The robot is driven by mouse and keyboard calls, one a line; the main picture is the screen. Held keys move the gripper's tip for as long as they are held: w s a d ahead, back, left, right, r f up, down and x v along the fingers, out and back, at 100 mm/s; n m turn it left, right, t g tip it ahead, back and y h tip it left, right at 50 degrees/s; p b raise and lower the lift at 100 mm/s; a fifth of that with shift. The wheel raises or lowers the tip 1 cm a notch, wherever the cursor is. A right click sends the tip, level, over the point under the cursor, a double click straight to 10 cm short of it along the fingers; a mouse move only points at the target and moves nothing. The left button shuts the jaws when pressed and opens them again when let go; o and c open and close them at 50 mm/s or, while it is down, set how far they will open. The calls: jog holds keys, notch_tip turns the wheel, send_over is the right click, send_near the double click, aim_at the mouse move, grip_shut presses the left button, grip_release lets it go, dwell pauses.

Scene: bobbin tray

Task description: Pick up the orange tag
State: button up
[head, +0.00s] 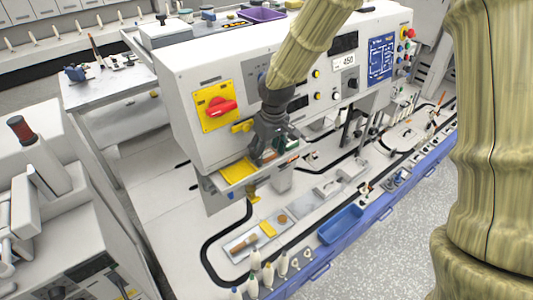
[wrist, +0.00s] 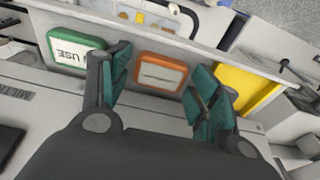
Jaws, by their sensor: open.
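The orange tag (wrist: 138,70) is a rounded rectangle with an orange border and a pale centre bearing dark marks. In the wrist view it lies beyond my open gripper (wrist: 162,76), framed between the two teal-padded fingers. I see no finger closed on it, and its exact distance from the fingertips is hard to tell. In the head view my gripper (head: 263,157) hangs in front of the white machine's face, over a narrow ledge. The orange tag is not clearly visible there, largely hidden by the gripper.
A green-bordered tag (wrist: 75,52) reading "USE" lies left of the orange tag; a yellow piece (wrist: 247,88) lies to its right. A blue tray (head: 340,224) sits lower on the bench.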

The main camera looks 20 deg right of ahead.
jog(key=shift+f, duration=0.1)
jog(key=c, duration=0.6)
